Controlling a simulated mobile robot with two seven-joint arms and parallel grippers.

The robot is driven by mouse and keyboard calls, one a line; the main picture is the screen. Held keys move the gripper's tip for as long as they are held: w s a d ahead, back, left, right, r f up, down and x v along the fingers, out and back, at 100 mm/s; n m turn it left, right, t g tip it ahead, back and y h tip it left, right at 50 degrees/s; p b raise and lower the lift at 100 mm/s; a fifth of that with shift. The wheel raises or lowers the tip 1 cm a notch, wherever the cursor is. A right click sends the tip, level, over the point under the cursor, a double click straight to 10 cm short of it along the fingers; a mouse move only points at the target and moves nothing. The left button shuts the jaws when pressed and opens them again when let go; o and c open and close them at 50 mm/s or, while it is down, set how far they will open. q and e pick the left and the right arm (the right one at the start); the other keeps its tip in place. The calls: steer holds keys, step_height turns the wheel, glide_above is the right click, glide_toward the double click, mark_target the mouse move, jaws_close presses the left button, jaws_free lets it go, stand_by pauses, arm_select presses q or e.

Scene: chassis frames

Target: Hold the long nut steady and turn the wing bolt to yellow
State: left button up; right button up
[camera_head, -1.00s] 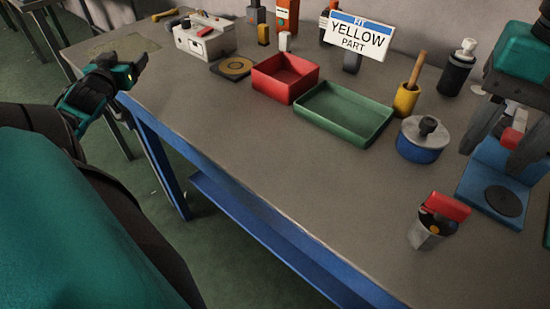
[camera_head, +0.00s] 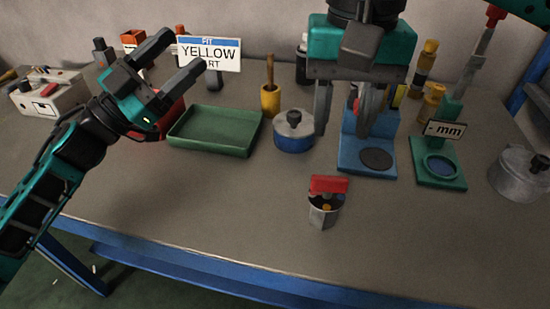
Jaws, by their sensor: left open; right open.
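The long nut (camera_head: 323,215) is a short grey upright piece standing on the bench. The red wing bolt (camera_head: 329,184) sits at its top, with a dark part and small orange or yellow patches below the wing. I cannot tell which colour the wing points to. My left gripper (camera_head: 187,54) is open and empty, raised at the left, in front of the sign and far from the nut. My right gripper (camera_head: 343,128) is open, fingers down, above and behind the nut in the picture, apart from it. A sign (camera_head: 209,53) reads "FIT YELLOW PART", partly hidden by my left gripper.
A green tray (camera_head: 215,133), a blue pot with a grey lid (camera_head: 293,138), a blue stand (camera_head: 358,165), a green "mm" stand (camera_head: 437,170) and a grey lidded pot (camera_head: 522,177) stand behind and beside the nut. The bench front around the nut is clear.

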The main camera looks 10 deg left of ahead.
mark_target(312, 207)
arm_select(q)
steer(key=s+d+f+m+g, duration=0.5)
steer(key=d+m, duration=0.5)
steer(key=m, duration=0.7)
steer(key=s+d+f+m+g, duration=0.2)
steer(key=s+d+f+m, duration=0.45)
steer(key=m, duration=1.05)
steer(key=f, duration=0.2)
steer(key=d+f, duration=0.1)
steer(key=f, duration=0.1)
steer(key=d+f, duration=0.1)
steer(key=f, duration=0.1)
steer(key=shift+s+d+f, duration=0.2)
steer(key=shift+s+d, duration=0.05)
steer(key=shift+x, duration=3.75)
steer(key=shift+f, duration=0.15)
